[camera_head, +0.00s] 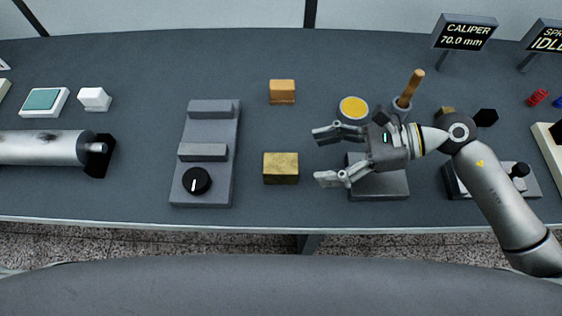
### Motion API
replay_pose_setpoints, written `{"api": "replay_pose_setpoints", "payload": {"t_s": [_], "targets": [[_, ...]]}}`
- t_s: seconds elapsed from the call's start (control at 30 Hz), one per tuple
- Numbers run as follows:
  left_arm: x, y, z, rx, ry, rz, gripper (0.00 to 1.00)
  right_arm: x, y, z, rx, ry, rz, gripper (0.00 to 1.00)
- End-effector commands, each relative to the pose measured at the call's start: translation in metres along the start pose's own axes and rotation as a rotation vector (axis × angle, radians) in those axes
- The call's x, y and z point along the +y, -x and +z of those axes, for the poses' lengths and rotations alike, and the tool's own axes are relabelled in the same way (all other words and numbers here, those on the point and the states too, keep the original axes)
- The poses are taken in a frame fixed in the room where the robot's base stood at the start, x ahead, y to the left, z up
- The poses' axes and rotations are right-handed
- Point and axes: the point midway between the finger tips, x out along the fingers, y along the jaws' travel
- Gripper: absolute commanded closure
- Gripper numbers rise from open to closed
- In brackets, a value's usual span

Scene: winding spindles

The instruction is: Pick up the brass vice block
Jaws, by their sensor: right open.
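The brass vice block (281,168) is a small gold-brown block with a mottled face. It sits on the dark table, just right of the grey vice-like fixture (209,133) with a black knob. My right gripper (320,157) reaches in from the right, with its fingers spread and pointing left toward the block. It is open and empty, and a gap shows between its fingertips and the block. My left gripper is not in view.
An orange block (282,90) stands behind the brass one. A yellow-topped round item (353,108) and a wooden-handled tool (409,89) stand near my right gripper. A grey base (383,185) lies partly under it. A silver cylinder (40,147) lies at left.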

Motion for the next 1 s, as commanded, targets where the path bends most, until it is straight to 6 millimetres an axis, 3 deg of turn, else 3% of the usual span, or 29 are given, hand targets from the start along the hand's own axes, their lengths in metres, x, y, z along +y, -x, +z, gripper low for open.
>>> {"api": "replay_pose_setpoints", "payload": {"t_s": [0.6, 0.93, 1.0], "targets": [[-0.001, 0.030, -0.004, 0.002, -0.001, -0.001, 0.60, -0.001, -0.067, 0.006, -0.006, -0.005, -0.002, 0.30], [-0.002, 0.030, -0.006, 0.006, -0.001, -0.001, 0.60, -0.001, -0.073, 0.003, -0.002, -0.003, -0.002, 0.30], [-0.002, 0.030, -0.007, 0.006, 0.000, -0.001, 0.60, 0.000, -0.073, 0.003, -0.002, -0.003, -0.002, 0.39]]}}
